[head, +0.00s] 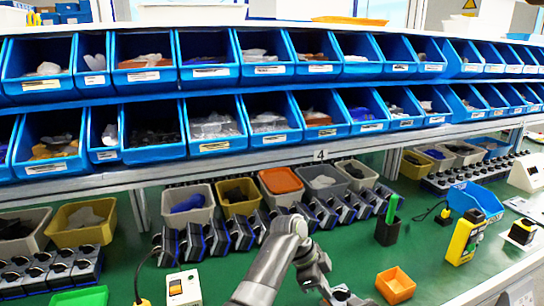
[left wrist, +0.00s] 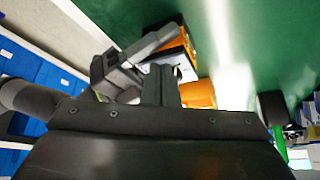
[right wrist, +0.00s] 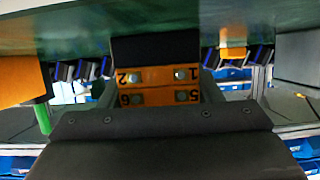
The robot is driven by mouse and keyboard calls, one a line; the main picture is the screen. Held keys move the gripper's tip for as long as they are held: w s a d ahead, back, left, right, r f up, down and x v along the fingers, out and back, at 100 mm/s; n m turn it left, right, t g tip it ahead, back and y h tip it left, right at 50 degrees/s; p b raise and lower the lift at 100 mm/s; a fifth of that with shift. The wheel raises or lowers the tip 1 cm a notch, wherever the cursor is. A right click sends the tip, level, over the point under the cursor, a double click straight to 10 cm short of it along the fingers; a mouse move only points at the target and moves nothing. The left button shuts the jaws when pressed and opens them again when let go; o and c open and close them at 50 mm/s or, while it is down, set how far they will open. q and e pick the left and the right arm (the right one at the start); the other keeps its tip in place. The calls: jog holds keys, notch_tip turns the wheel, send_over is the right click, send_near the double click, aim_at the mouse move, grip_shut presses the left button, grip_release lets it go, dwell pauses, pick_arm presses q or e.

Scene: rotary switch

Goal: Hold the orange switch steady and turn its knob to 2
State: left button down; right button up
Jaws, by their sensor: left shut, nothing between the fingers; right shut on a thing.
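The orange switch (left wrist: 178,38) shows in the left wrist view, with a dark base and a pale face. In the right wrist view its orange side (right wrist: 157,82) is close and bears upside-down numbers 1, 2, 5 and 6. My right gripper (right wrist: 157,98) is shut on the switch; its grey jaws also show in the left wrist view (left wrist: 125,68). My left gripper (left wrist: 160,85) is shut and empty, its dark fingertips close to the switch face. They largely hide the knob, so its setting cannot be read. In the head view the switch is not visible.
An open orange bin (head: 395,286) stands on the green bench. Beyond it are a black holder (head: 387,232) with a green item, a yellow device (head: 465,238) and a blue bin (head: 476,200). Blue bins (head: 214,125) fill the rack behind.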

pick_arm(q)
jog(key=shift+w+d, duration=0.1)
jog(key=shift+d, duration=0.3)
dwell(0.3)
jog(key=shift+w+a, duration=0.1)
jog(key=shift+w, duration=0.4)
jog(key=shift+w, duration=0.35)
jog(key=shift+w+d, duration=0.25)
jog(key=shift+w, duration=0.1)
dwell(0.3)
notch_tip(320, 180, up, 6)
jog(key=shift+w+a, duration=0.15)
jog(key=shift+a, duration=0.2)
dwell(0.6)
